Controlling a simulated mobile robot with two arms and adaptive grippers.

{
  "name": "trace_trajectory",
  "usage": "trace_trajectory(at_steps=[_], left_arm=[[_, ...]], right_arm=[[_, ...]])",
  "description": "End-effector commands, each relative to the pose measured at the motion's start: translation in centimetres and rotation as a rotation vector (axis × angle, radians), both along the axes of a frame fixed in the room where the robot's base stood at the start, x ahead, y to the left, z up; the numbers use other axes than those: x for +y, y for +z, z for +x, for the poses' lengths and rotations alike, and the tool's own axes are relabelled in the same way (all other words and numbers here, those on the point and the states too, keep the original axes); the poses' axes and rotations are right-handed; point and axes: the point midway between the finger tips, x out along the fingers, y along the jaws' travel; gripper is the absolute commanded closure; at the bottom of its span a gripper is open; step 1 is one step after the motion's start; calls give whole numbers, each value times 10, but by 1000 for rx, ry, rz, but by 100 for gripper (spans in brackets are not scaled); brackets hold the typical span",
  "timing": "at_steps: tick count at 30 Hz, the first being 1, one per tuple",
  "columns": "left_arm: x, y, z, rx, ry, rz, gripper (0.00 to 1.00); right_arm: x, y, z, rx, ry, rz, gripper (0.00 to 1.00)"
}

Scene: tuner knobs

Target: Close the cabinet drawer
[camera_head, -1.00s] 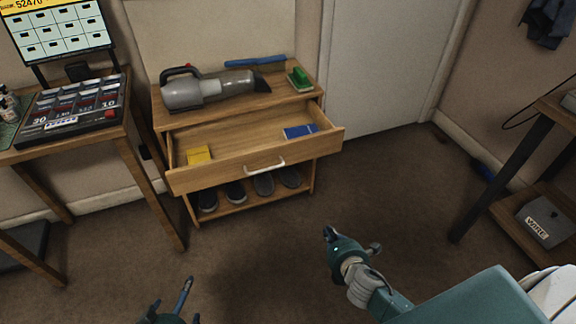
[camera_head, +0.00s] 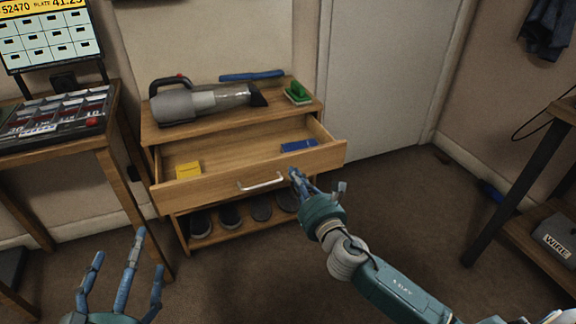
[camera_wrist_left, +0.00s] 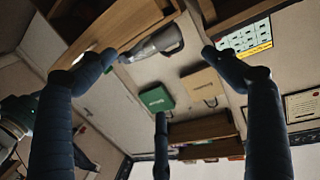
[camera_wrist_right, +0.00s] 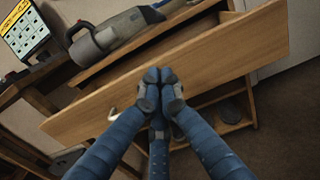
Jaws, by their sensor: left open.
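The wooden cabinet (camera_head: 150,132) has its drawer (camera_head: 235,183) pulled open, with a pale handle (camera_head: 262,183) on the front. My right gripper (camera_head: 296,178) is at the drawer front, to the right of the handle. In the right wrist view its fingertips (camera_wrist_right: 162,80) are together over the drawer front (camera_wrist_right: 215,62), with the handle (camera_wrist_right: 114,114) to their left and nothing seen between them. I cannot tell whether they touch the front. My left gripper (camera_head: 126,262) is open and empty, low in front of the cabinet; its spread fingers show in the left wrist view (camera_wrist_left: 160,85).
The drawer holds a yellow box (camera_head: 188,170) and a blue box (camera_head: 298,146). A handheld vacuum (camera_head: 205,102) and a green brush (camera_head: 298,93) lie on top. Shoes (camera_head: 230,215) stand on the lower shelf. A desk (camera_head: 60,147) stands at left, a shelf table (camera_head: 520,170) at right.

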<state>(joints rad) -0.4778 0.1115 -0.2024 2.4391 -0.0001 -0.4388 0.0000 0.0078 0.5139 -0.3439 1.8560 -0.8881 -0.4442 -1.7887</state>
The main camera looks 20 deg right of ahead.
Motion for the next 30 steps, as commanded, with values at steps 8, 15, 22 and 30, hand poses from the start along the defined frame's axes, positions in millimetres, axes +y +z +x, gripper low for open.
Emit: trace_trajectory(at_steps=[8,15,22,30], left_arm=[[-6,49,1,-215,-13,-56,12],[-8,68,-3,-295,-18,-78,12],[-8,70,-3,-303,-18,-79,12],[-8,72,-3,-300,-17,-79,12]], right_arm=[[0,-1,43,-1,0,1,100],[0,-1,55,0,0,1,100],[0,-1,56,1,0,1,100],[0,0,61,0,-1,0,100]])
